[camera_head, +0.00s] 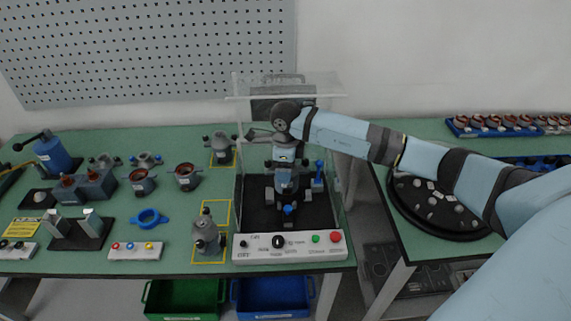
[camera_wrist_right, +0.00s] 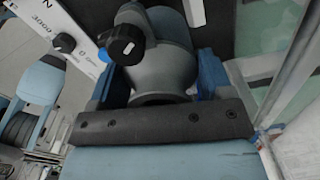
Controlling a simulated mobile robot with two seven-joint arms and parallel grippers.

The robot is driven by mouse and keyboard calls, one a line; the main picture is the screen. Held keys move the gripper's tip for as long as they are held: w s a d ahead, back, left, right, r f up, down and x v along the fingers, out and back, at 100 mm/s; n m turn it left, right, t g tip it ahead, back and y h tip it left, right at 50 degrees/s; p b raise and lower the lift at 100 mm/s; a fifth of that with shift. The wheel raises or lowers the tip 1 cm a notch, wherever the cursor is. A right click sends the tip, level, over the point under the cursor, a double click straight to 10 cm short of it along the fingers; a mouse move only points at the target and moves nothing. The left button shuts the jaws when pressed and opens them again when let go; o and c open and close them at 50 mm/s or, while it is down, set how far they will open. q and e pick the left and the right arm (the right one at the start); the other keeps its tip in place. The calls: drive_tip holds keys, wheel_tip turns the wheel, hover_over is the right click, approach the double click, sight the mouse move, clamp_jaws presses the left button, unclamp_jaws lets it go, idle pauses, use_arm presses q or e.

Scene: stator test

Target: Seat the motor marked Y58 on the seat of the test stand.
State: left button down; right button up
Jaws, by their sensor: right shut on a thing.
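My right gripper (camera_head: 286,160) reaches down into the clear-walled test stand (camera_head: 290,246) from above. In the right wrist view its two blue fingers (camera_wrist_right: 158,85) are shut on a grey motor (camera_wrist_right: 165,68) with a black knob on its side. The motor is mostly hidden by the gripper and wrist in the head view. It is over the stand's dark floor; I cannot tell whether it touches the seat, which is hidden. No Y58 mark can be read. My left gripper is not in view.
Two other grey motors, one nearer (camera_head: 206,236) and one farther (camera_head: 221,148), stand in yellow-outlined areas left of the stand. A blue ring (camera_head: 150,217) and a button box (camera_head: 136,251) lie farther left. A black round tray (camera_head: 432,222) is on the right table.

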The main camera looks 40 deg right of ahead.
drive_tip(key=shift+w+f, duration=0.1)
drive_tip(key=shift+f, duration=0.45)
drive_tip(key=shift+f+b, duration=1.05)
drive_tip(key=shift+f, duration=0.15)
drive_tip(key=shift+f, duration=0.15)
drive_tip(key=shift+f+b, duration=0.55)
drive_tip(key=o, duration=1.4)
drive_tip(key=shift+o, duration=0.2)
